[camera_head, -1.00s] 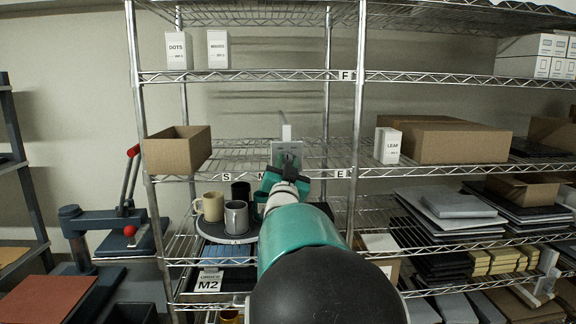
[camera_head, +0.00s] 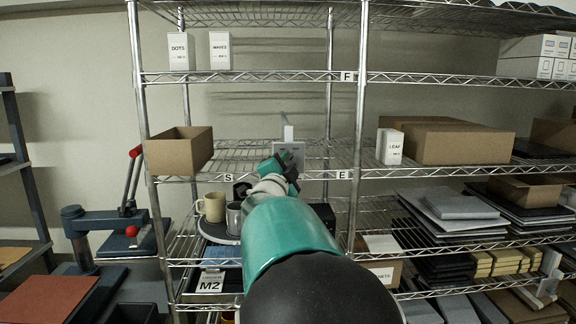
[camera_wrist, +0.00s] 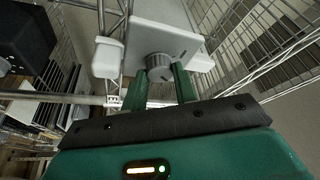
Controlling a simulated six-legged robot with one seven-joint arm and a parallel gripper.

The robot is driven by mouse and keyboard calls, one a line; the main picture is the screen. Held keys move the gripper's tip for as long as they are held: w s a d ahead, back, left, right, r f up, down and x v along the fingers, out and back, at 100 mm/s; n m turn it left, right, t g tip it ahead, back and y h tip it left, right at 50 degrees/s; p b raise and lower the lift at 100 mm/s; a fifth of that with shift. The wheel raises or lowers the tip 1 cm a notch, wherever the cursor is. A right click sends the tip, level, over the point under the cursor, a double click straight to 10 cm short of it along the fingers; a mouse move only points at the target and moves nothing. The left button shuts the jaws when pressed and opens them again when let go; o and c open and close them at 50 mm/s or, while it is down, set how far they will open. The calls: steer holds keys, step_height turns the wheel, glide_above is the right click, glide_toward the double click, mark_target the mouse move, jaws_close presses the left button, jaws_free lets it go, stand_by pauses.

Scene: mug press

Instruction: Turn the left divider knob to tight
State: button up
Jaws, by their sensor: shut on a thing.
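The divider knob (camera_wrist: 159,67) is a ribbed grey round knob on a pale plate (camera_wrist: 150,38) in the wrist view. My gripper (camera_wrist: 160,88) has its two green fingers on either side of the knob and is shut on it. In the head view the plate (camera_head: 289,148) stands upright at the shelf's front, behind my gripper (camera_head: 288,170). The knob is hidden there by my gripper. The wrist view is strongly rolled, and the marks around the knob cannot be read.
A cardboard box (camera_head: 180,152) stands left on the same shelf. Below are a beige mug (camera_head: 211,207) and a grey mug (camera_head: 234,218) on a round tray. The LEAF box (camera_head: 390,146) stands right of the rack post (camera_head: 358,120). A press (camera_head: 125,215) is at left.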

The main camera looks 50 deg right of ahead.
stand_by(0.4)
steer(key=o, duration=1)
steer(key=shift+c, duration=0.2)
steer(key=shift+a, duration=0.1)
steer(key=v, duration=1.3)
steer(key=shift+a, duration=0.3)
steer(key=shift+s, duration=0.1)
